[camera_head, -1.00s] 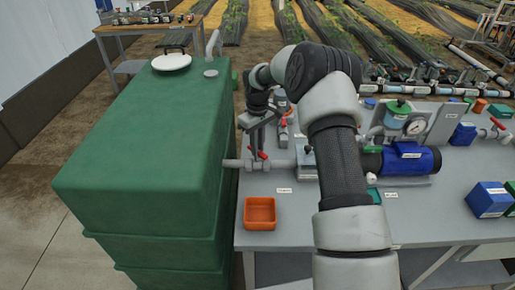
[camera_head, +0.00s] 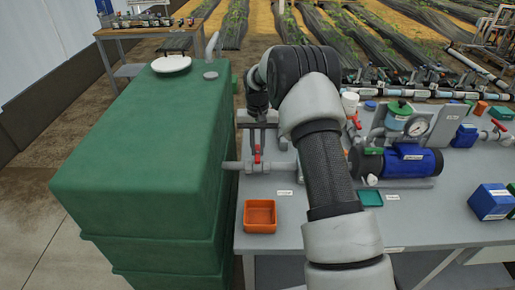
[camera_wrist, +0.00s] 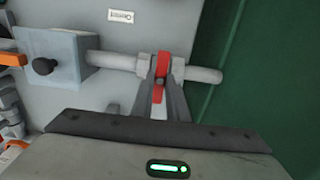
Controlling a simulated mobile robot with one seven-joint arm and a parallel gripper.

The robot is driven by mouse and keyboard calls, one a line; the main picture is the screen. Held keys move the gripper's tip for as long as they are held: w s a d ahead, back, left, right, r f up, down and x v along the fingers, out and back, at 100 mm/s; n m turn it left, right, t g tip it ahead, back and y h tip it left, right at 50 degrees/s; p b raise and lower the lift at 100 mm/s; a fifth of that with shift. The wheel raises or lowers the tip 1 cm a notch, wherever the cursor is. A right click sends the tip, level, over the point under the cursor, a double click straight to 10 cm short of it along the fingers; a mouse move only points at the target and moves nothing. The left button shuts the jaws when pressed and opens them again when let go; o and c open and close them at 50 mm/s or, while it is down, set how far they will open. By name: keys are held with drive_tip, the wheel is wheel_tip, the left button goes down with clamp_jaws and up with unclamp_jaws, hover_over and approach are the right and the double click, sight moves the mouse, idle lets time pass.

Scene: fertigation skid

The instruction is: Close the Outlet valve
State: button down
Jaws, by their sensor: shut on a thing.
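The valve with a red handle (camera_head: 257,155) sits on the grey pipe (camera_head: 231,165) that comes out of the green tank. My gripper (camera_wrist: 160,80) is over this valve, with one finger on each side of the red handle (camera_wrist: 162,66). It is shut on the handle. In the wrist view the handle stands crosswise to the grey pipe (camera_wrist: 205,75). A small white label (camera_wrist: 121,16), seemingly reading Outlet, lies on the bench beside the pipe. The fingers hide part of the handle.
The green tank (camera_head: 140,150) stands close on the left. An orange tray (camera_head: 260,215) sits at the bench's front left. A blue pump (camera_head: 408,161) and a pressure gauge (camera_head: 416,127) stand to the right.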

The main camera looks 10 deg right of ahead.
sight(257, 152)
drive_tip(key=shift+m, duration=0.3)
drive_tip(key=c, duration=1.7)
unclamp_jaws()
wheel_tip(257, 152, up, 17)
drive_tip(key=shift+r+p, duration=0.2)
drive_tip(key=shift+p, duration=0.35)
